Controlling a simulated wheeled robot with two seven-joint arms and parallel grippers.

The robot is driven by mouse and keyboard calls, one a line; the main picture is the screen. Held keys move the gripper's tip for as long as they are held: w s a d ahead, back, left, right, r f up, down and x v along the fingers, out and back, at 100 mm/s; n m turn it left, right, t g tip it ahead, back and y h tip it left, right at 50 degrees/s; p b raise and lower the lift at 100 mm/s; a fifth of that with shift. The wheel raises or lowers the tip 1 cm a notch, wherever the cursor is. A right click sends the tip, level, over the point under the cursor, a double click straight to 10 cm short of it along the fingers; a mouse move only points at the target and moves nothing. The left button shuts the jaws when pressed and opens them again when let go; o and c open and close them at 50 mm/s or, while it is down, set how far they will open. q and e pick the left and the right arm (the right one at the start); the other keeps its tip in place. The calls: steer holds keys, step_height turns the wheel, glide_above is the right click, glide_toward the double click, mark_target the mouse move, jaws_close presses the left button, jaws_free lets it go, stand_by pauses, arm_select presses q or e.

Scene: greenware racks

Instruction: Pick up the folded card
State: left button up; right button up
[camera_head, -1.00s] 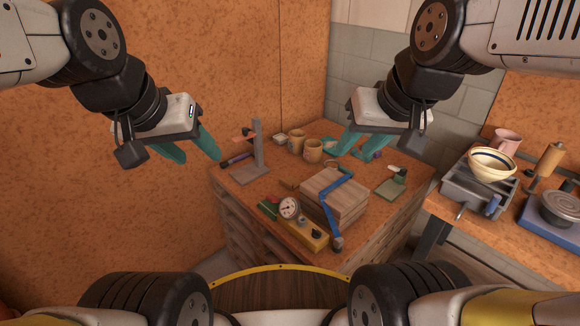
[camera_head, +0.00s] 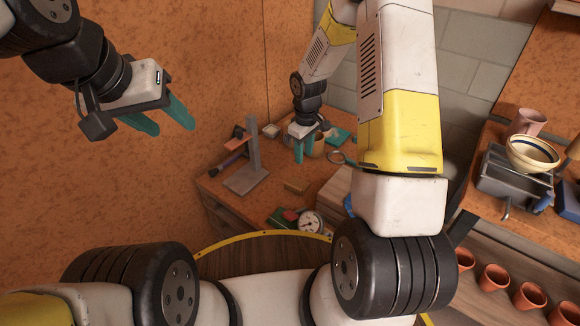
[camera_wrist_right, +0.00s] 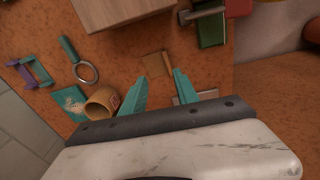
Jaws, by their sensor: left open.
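A small tan piece that looks like the folded card (camera_head: 297,187) lies on the worktop (camera_head: 225,195) between the stand and the wooden block. In the right wrist view the card (camera_wrist_right: 155,65) lies just beyond the fingertips, roughly between their lines. My right gripper (camera_head: 309,153) is over the far part of the worktop, pointing down; in its own wrist view (camera_wrist_right: 160,76) its teal fingers are apart with nothing between them. My left gripper (camera_head: 172,127) is open and empty, in the air left of the worktop.
A grey stand (camera_head: 254,150) is left of the card. A tan mug (camera_wrist_right: 103,102) and a magnifier (camera_wrist_right: 86,73) are beside my right gripper. A wooden block (camera_head: 333,195) and a gauge (camera_head: 311,222) are nearer. My right arm hides much of the worktop's right side.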

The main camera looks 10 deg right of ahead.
mark_target(299, 189)
steer(key=shift+n+g, duration=0.4)
steer(key=shift+n, duration=0.3)
steer(key=f, duration=1.1)
steer(key=a+f, duration=0.1)
steer(key=f, duration=0.4)
steer(key=shift+w+f, duration=0.2)
steer(key=shift+w, duration=0.05)
jaws_close()
